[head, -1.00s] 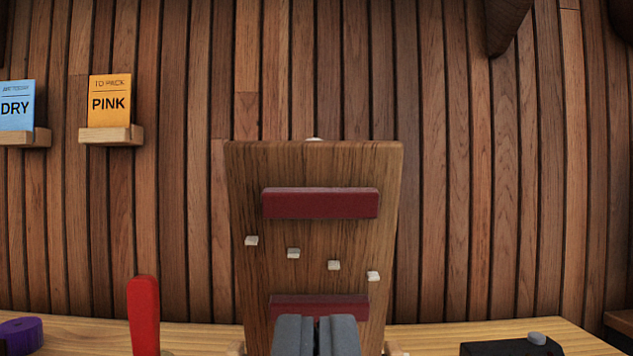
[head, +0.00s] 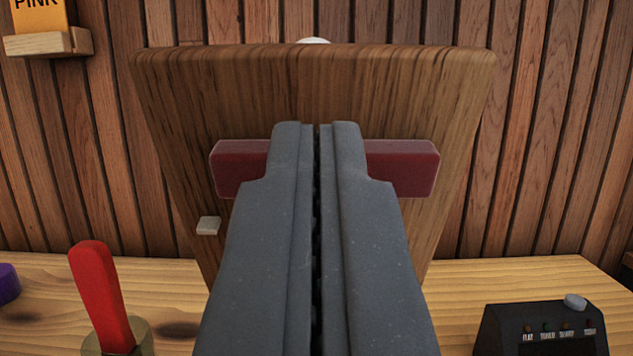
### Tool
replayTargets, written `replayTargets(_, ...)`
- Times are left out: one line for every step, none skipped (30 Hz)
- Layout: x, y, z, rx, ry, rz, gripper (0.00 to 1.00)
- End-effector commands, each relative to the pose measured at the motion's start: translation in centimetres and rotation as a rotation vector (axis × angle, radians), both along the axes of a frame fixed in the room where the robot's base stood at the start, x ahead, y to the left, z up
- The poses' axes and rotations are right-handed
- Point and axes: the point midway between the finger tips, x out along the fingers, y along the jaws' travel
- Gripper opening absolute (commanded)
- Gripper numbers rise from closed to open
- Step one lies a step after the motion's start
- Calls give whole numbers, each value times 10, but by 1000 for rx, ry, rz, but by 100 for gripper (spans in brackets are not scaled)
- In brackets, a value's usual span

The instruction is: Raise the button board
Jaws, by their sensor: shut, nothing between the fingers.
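The button board (head: 430,95) is a brown wooden panel that fills the middle of the view, wider at its top. A dark red bar (head: 402,166) runs across its upper part. One small white button (head: 208,225) shows at its left. My gripper (head: 317,130) is shut and empty, its grey fingers in front of the board with their tips over the red bar. I cannot tell whether the tips touch the board. The fingers hide the middle and lower parts of the board and any other buttons there.
A red handle (head: 100,295) stands in a brass-coloured base at the left. A black box with labels (head: 540,325) and a grey knob sits at the right on the wooden table (head: 460,285). A purple thing (head: 8,284) lies far left. A slatted wall stands behind.

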Motion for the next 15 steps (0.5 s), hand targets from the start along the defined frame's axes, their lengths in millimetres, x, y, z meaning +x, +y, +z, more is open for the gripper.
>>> replayTargets(5, 1, 0, 0, -1, 1, 0)
replayTargets(7, 1, 1, 0, -1, 1, 0)
replayTargets(10, 1, 3, 0, -1, 1, 0)
replayTargets(12, 1, 3, 0, 0, 1, 0)
replayTargets(13, 1, 4, -1, 0, 1, 0)
replayTargets(15, 1, 5, -1, 0, 0, 0)
replayTargets(16, 1, 6, 0, 0, 0, 0)
replayTargets(17, 1, 6, 0, 0, 0, 0)
replayTargets(18, 1, 7, 0, 0, 0, 0)
replayTargets(18, 1, 7, 0, 0, -1, 0)
replayTargets(18, 1, 7, 0, 0, -1, 0)
replayTargets(18, 1, 7, 0, 0, -1, 0)
replayTargets(18, 1, 7, 0, 0, 0, 0)
replayTargets(18, 1, 7, 0, 0, -1, 0)
replayTargets(18, 1, 7, 0, 0, 0, 0)
